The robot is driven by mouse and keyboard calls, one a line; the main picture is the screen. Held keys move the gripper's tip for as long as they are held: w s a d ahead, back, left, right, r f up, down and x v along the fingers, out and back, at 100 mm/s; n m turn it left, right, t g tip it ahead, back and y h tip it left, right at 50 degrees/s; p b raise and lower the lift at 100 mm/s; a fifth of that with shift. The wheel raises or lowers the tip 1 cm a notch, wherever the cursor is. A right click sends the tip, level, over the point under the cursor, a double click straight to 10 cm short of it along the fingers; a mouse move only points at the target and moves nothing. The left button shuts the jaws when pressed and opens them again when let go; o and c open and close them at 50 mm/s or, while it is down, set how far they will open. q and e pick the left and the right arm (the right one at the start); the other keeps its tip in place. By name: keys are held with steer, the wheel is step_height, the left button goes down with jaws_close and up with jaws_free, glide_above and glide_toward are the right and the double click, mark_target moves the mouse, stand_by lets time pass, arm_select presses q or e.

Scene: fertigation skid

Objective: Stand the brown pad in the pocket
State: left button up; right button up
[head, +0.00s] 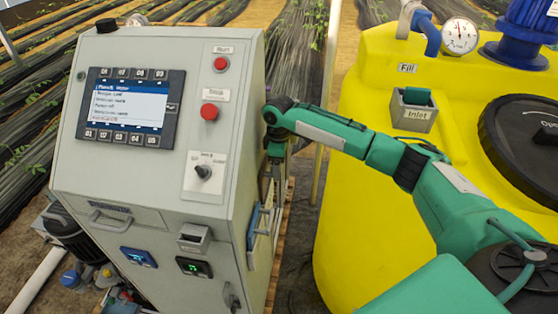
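I cannot make out a brown pad in the head view. A small grey open-topped pocket (194,237) sits low on the front of the grey control cabinet (225,120) and looks empty. Another grey pocket labelled Inlet (413,117) is on the yellow tank, with a green pad (417,96) standing in it. My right gripper (274,182) points down beside the cabinet's right side, partly hidden; its fingers are too small to read. Just below it, a blue flat thing (253,227) stands in a holder on the cabinet side. My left gripper is out of view.
The yellow tank (350,220) fills the right, with a black lid (525,145), a gauge (460,36) and a blue pump. The cabinet front carries a screen (130,107), red buttons, a knob and handles. Pipes lie at lower left. A narrow gap separates cabinet and tank.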

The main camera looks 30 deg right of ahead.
steer(key=shift+f, duration=2.25)
steer(key=o, duration=1.6)
steer(key=shift+c, duration=0.2)
steer(key=shift+b, duration=0.3)
steer(key=shift+r, duration=0.4)
step_height(320, 180, up, 13)
steer(key=b, duration=0.4)
steer(key=shift+f, duration=0.15)
